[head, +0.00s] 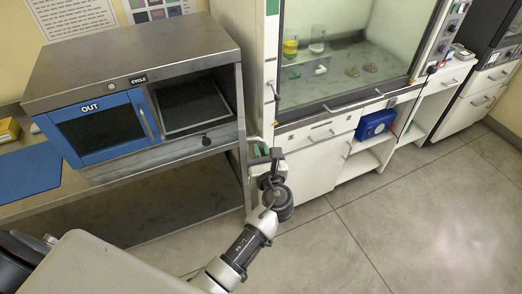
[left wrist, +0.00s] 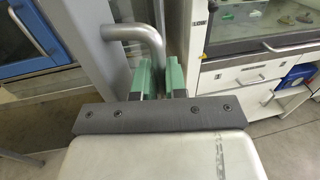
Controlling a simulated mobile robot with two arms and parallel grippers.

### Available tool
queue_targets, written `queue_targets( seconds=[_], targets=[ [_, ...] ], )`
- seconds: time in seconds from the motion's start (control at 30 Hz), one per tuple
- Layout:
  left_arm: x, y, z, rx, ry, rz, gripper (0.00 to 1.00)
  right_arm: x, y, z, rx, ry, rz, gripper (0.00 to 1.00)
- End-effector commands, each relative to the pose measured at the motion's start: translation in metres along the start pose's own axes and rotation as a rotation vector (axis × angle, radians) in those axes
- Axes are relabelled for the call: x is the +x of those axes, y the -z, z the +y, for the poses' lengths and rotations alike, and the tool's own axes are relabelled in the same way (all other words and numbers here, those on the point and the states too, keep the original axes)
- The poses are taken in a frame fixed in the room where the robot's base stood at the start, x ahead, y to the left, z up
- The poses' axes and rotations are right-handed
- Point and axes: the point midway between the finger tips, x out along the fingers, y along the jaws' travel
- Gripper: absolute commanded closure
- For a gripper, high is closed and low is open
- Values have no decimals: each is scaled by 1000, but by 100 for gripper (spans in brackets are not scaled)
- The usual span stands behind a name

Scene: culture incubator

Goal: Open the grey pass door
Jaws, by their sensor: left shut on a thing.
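My left gripper (head: 264,153) is at the right front corner of the steel pass box (head: 140,58). In the left wrist view its two green fingers (left wrist: 161,80) are shut on a bent grey bar handle (left wrist: 132,32). A grey upright panel (left wrist: 98,65) stands just behind and left of this handle. In the head view the box's right bay shows a dark recess (head: 192,104) with a grey surround. I cannot tell how far the grey door stands open. The blue OUT door (head: 100,127) on the left looks closed. My right gripper is not in view.
A fume hood (head: 330,75) with beakers and dishes stands close to the right of the box. A blue case (head: 375,125) sits under its worktop. A blue mat (head: 30,170) lies on the bench at left. The floor (head: 410,210) at front right is clear.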

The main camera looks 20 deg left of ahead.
Motion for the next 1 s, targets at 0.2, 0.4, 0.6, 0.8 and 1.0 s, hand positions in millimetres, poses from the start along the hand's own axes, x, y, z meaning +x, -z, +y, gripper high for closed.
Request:
queue_targets(
  seconds=[0.2, 0.4, 0.6, 0.8, 1.0],
  targets=[
    [0, 0, 0, 3, -1, -1, 78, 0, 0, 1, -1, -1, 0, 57],
    [0, 0, 0, 1, -1, -1, 78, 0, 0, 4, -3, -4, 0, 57],
    [-15, -1, 0, 2, 2, 1, 78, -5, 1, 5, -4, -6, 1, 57],
    [-56, -1, 0, 2, 1, 3, 78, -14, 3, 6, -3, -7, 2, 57],
    [-91, 0, 0, 2, 1, 2, 78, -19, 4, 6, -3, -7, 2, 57]
  ],
)
